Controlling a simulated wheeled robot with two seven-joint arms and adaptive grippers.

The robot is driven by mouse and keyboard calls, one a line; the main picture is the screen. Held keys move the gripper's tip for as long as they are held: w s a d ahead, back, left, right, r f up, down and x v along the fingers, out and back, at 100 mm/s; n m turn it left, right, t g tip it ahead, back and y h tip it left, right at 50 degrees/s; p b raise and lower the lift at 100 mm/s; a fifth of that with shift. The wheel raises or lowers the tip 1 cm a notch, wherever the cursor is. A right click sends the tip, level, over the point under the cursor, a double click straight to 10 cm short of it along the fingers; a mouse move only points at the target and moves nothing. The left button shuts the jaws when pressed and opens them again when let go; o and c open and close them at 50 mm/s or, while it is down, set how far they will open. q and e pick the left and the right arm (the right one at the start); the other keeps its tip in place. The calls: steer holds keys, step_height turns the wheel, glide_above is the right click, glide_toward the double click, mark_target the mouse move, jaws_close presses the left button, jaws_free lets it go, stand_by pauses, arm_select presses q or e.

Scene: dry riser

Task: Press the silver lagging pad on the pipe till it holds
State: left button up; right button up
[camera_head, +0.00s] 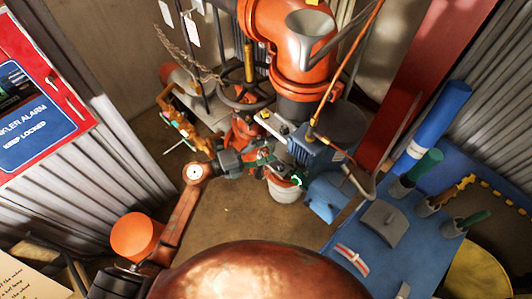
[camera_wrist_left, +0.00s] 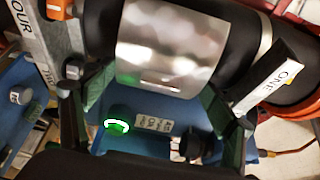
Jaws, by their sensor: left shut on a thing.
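The silver lagging pad (camera_wrist_left: 172,48) is a curved, shiny sheet in the left wrist view. It lies against a thick black pipe (camera_wrist_left: 99,32), and its curve follows the pipe. My left gripper (camera_head: 267,160) reaches into the pipework in the head view. In the left wrist view its two green-padded fingers are spread wide, one at each side of the pad's near edge, and shut on it. Whether the whole underside touches the pipe cannot be seen. I cannot make out the pad in the head view. My right gripper is not in view.
Big orange pipework (camera_head: 288,35) stands behind the gripper. A white bucket (camera_head: 284,193) is below it. A blue bench (camera_head: 385,262) with green-handled tools is at right, a red alarm cabinet (camera_head: 72,98) at left. Some floor (camera_head: 235,215) is clear in front.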

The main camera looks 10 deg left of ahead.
arm_select(q)
steer(key=shift+w+d, duration=0.2)
steer(key=shift+w, duration=0.05)
steer(key=shift+p, duration=0.45)
stand_by(0.9)
steer(key=shift+w+d, duration=0.25)
steer(key=shift+w, duration=0.15)
stand_by(1.8)
steer(key=o, duration=1.2)
steer(key=shift+c, duration=0.2)
steer(key=v, duration=1.2)
